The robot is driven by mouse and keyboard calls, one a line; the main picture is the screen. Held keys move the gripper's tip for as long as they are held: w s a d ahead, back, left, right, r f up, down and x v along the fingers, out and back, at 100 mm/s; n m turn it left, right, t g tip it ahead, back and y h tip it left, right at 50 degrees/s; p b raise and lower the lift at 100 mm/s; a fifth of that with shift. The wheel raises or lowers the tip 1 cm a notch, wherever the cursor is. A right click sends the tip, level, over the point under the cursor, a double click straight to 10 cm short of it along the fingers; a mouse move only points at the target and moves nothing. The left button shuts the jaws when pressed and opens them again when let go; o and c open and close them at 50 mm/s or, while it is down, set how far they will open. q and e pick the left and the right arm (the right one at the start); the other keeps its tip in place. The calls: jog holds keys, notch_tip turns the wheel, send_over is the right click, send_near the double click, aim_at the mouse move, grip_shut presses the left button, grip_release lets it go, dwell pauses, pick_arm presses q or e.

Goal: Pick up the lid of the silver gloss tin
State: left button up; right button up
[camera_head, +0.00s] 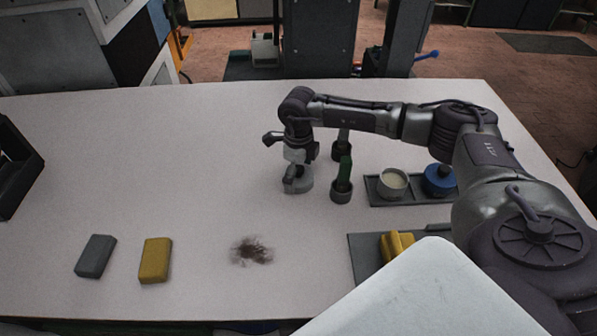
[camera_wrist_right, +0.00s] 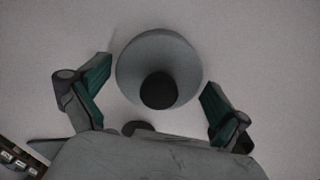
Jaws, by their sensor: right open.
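The silver gloss tin (camera_head: 304,186) stands on the white table, partly hidden under my right gripper (camera_head: 292,178) in the head view. In the right wrist view its round grey lid (camera_wrist_right: 158,50) with a dark knob (camera_wrist_right: 158,91) is seen from above. My right gripper (camera_wrist_right: 159,80) is open, with one finger on each side of the lid. A gap shows between each finger and the lid's edge. The gripper's height above the lid is hard to tell. My left gripper is not in view.
Close right of the tin are a cup with a green-handled tool (camera_head: 342,192) and another cup behind. A tray (camera_head: 409,201) holds a cream-filled tin (camera_head: 393,183) and a blue-lidded tin (camera_head: 438,181). Grey (camera_head: 96,256) and yellow (camera_head: 155,260) blocks and a brown smear (camera_head: 251,251) lie in front.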

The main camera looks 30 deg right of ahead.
jog(key=c, duration=0.5)
jog(key=shift+o, duration=0.2)
jog(key=shift+r, duration=0.1)
